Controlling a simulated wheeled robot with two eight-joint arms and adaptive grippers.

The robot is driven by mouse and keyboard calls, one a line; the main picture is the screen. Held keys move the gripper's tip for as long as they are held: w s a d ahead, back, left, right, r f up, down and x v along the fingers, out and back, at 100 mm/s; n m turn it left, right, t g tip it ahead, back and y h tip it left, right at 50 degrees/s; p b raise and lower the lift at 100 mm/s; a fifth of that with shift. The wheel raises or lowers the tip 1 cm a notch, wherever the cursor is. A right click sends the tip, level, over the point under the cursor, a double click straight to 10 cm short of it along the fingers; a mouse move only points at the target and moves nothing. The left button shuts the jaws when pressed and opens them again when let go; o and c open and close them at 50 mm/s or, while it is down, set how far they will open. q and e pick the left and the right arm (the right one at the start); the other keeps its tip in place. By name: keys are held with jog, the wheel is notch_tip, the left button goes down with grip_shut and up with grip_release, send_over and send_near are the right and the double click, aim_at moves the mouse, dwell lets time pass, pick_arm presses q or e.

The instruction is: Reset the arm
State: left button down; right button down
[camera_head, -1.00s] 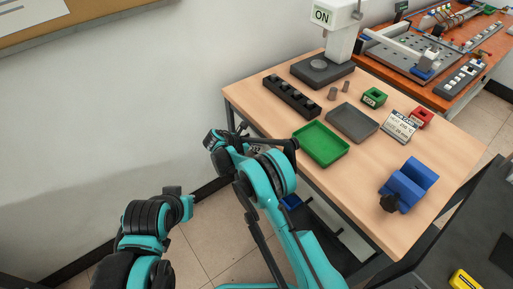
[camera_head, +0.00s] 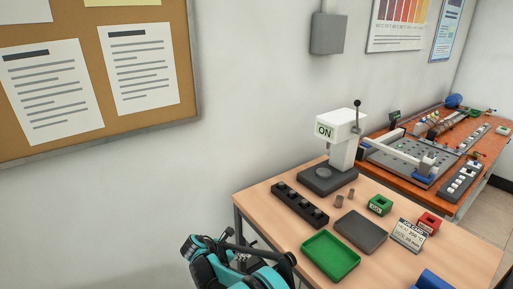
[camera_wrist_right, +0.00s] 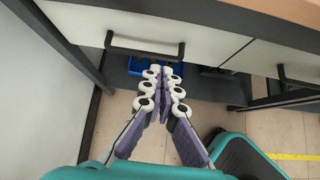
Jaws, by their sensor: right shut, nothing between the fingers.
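My right arm (camera_head: 240,272) shows at the bottom of the head view, bent beside the table's near left edge. In the right wrist view, my right gripper (camera_wrist_right: 163,78) is shut and empty, its fingertips together. It points toward a drawer front with a dark handle (camera_wrist_right: 146,46); a blue bin lies behind the fingertips. My left gripper is not in view.
Small grey cylinders (camera_head: 339,201), a green block (camera_head: 380,205), a red block (camera_head: 429,221) and a white card (camera_head: 409,235) stand on the table. A second bench (camera_head: 391,176) is at the back right. A wall with a corkboard (camera_head: 160,89) rises behind.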

jog(key=s+d+r+m+y, duration=0.2)
jog(key=s+d+r+m, duration=0.3)
jog(key=d+r, duration=0.35)
jog(key=s+d+r+m+y, duration=0.2)
jog(key=s+d+r+m, duration=0.35)
jog(key=d+r, duration=0.3)
jog(key=s+d+m+y, duration=0.1)
jog(key=s+d+m, duration=0.2)
jog(key=s+m, duration=0.4)
jog(key=s+d+m+t+y, duration=0.1)
jog(key=s+m, duration=0.6)
jog(key=s, duration=0.7)
jog(key=shift+d+r+t+y, duration=0.25)
jog(key=shift+d+y, duration=0.55)
jog(key=shift+d, duration=0.4)
